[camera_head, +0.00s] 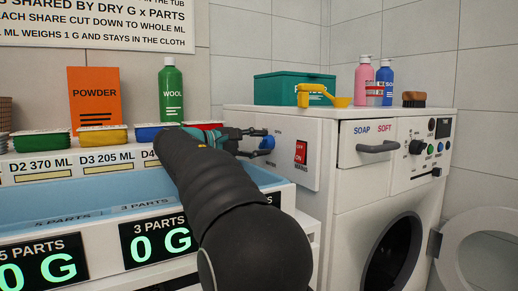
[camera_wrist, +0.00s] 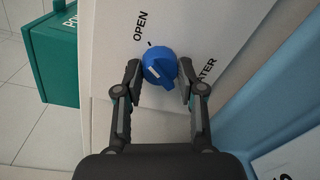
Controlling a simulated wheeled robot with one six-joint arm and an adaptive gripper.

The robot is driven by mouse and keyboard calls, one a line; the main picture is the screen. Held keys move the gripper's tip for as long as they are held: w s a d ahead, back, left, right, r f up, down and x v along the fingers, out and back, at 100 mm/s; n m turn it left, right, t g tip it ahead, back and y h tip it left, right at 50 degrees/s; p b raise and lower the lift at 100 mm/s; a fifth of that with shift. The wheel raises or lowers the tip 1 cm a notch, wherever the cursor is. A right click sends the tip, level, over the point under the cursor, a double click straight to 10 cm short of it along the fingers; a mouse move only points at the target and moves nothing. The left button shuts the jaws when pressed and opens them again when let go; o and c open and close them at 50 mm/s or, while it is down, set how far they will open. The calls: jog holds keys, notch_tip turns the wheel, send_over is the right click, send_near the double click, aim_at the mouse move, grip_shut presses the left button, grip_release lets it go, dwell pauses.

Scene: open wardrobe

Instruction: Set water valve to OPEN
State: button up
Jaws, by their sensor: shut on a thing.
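The blue water valve knob (camera_wrist: 159,66) is on a white panel, and it also shows on the side of the washing machine in the head view (camera_head: 267,142). The word OPEN (camera_wrist: 140,27) is printed above left of it in the wrist view, with a small dark tick between. A partly hidden WATER label (camera_wrist: 204,74) is at its right. A small white mark shows on the knob's left part, away from the tick. My gripper (camera_wrist: 160,74) has one finger on each side of the knob and is shut on it. In the head view my gripper (camera_head: 252,139) reaches the knob from the left.
A red switch (camera_head: 301,152) is right of the knob. The soap drawer handle (camera_head: 377,148) and open round door (camera_head: 482,245) are farther right. A blue basin (camera_head: 60,198) lies below my arm. A teal box (camera_head: 290,88) and yellow scoop (camera_head: 315,95) stand on the machine.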

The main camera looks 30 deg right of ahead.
jog(key=shift+m+b, duration=0.5)
jog(key=shift+m, duration=0.6)
jog(key=o, duration=1.1)
jog(key=shift+o, duration=0.2)
